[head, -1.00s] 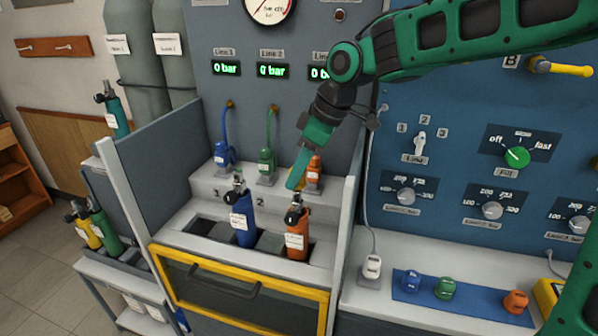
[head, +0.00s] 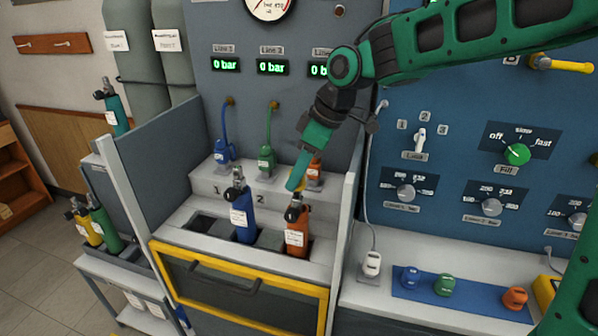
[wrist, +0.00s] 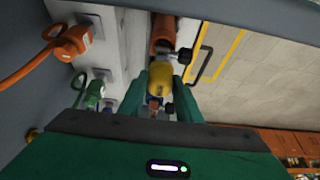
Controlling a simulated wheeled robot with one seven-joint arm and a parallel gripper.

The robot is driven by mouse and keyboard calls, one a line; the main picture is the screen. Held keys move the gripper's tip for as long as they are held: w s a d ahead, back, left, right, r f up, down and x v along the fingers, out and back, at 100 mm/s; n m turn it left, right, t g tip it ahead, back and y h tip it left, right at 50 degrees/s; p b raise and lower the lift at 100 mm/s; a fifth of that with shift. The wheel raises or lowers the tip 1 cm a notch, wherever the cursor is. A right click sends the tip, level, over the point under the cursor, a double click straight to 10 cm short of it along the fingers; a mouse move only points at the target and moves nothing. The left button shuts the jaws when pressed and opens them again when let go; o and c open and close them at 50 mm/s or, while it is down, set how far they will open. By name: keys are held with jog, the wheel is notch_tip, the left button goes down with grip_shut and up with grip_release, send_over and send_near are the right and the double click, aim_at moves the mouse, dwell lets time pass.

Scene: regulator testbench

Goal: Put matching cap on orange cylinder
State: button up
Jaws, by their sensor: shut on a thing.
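The orange cylinder (head: 297,240) stands upright in the right slot of the bench, with a dark valve on top. In the wrist view the orange cylinder (wrist: 162,28) is beyond my fingertips. My gripper (head: 296,184) points down just above its valve. In the wrist view my gripper (wrist: 161,82) is shut on a small yellow cap-like piece (wrist: 159,76). I cannot tell whether this piece touches the valve. An orange cap (head: 515,300) lies on the blue mat at the right.
A blue cylinder (head: 242,215) stands close left of the orange one. Blue, green and orange hose connectors rest on the ledge behind. The blue mat (head: 480,304) also holds a blue cap (head: 410,277) and a green cap (head: 444,286). A white post (head: 343,255) rises right of the slots.

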jog(key=shift+f, duration=1.25)
dwell(0.5)
jog(key=o, duration=1.1)
jog(key=shift+r, duration=0.1)
jog(key=v, duration=1)
jog(key=shift+d+r, duration=0.1)
jog(key=shift+r, duration=0.15)
